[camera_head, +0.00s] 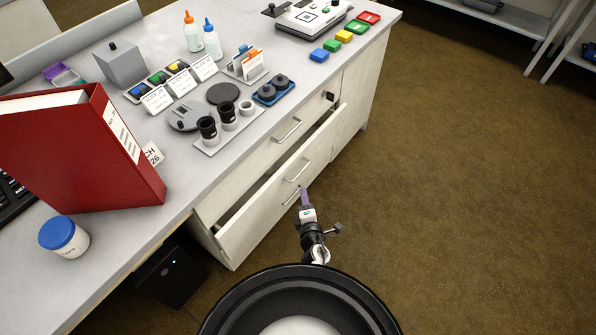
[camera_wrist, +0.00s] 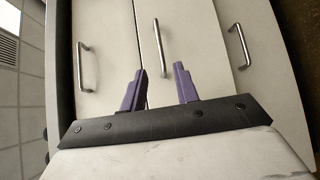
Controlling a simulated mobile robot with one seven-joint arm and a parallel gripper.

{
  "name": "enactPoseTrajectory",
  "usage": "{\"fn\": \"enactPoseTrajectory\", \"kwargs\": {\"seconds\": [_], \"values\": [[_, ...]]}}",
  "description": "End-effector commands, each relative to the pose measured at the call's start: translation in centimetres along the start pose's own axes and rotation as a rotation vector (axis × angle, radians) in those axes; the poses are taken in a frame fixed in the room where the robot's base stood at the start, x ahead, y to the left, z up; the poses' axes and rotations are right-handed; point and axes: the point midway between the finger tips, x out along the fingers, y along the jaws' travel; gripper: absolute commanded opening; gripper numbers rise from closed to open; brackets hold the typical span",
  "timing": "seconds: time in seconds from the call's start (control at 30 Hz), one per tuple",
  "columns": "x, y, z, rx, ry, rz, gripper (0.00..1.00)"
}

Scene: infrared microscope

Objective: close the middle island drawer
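The middle island drawer (camera_head: 262,208) is pulled out of the pale cabinet, with a dark gap behind its front. Its front (camera_wrist: 184,30) and bar handle (camera_wrist: 160,48) also show in the wrist view.
The top drawer's handle (camera_wrist: 83,67) and the bottom drawer's handle (camera_wrist: 240,45) lie either side in the wrist view. The worktop holds a red binder (camera_head: 85,150), a blue-lidded jar (camera_head: 64,237) and several small items. The brown floor (camera_head: 460,180) to the right is clear.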

Motion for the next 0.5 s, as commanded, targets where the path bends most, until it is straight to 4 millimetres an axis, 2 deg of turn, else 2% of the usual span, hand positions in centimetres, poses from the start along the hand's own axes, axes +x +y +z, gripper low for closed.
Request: {"fn": "enactPoseTrajectory", "kwargs": {"seconds": [0.3, 0.5], "values": [[6.9, -0.2, 0.0, 0.001, -0.001, 0.003, 0.3], [10.2, -0.2, 0.0, 0.002, -0.001, 0.001, 0.3]]}}
